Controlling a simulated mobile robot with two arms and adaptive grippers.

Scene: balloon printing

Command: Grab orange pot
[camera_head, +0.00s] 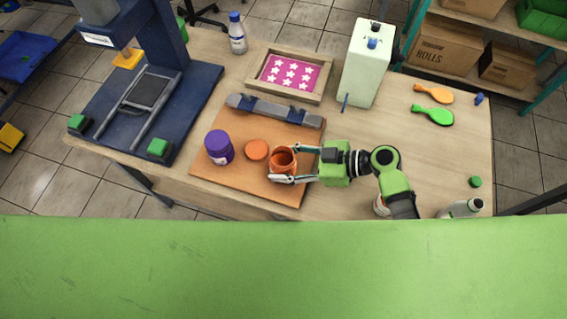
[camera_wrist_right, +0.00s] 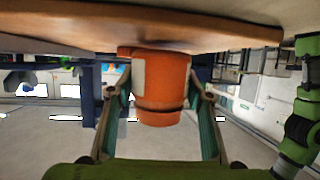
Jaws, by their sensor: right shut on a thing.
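The orange pot (camera_head: 283,158) is on the right part of a brown board, its open mouth facing up in the head view. My right gripper (camera_head: 284,164) comes in from the right and is shut on the pot, one finger on each side. In the right wrist view the orange pot (camera_wrist_right: 160,88) fills the space between the two fingers (camera_wrist_right: 160,100), and a pale label shows on it. The round orange lid (camera_head: 257,150) lies on the board just left of the pot. My left gripper is not in view.
A purple jar (camera_head: 219,147) stands left of the lid on the brown board (camera_head: 235,178). A grey bar (camera_head: 275,111) lies along its back edge. A star-patterned screen frame (camera_head: 290,75), a white box (camera_head: 367,62) and a blue press (camera_head: 150,85) stand behind. Balloons (camera_head: 433,115) lie right.

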